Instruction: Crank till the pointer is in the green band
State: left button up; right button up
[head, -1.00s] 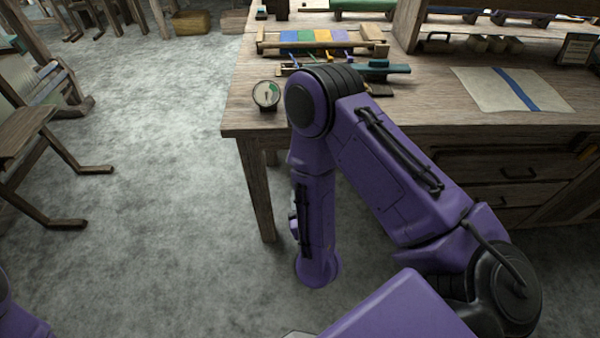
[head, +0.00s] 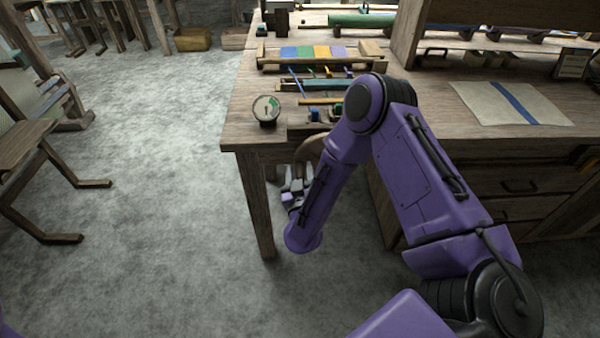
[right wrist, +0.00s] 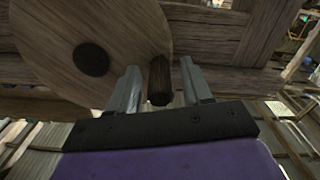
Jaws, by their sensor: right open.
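The round dial gauge (head: 266,108) stands on the bench's near left corner. It has a pale face with a green band at its upper right; the pointer is too small to read surely. The wooden crank wheel (head: 312,150) shows under the bench edge, partly behind my right arm. In the right wrist view the wheel (right wrist: 125,28) has a dark hub, and its dark crank handle (right wrist: 159,82) lies between the fingers of my right gripper (right wrist: 160,76). The jaws are open, apart from the handle. The right gripper also shows in the head view (head: 291,178). My left gripper is out of view.
The wooden bench (head: 240,128) has a leg just left of my right gripper and drawers (head: 515,187) to the right. Loom parts and coloured yarns lie on top, with a cloth with a blue stripe (head: 485,103) at the right.

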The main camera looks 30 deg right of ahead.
grip_shut()
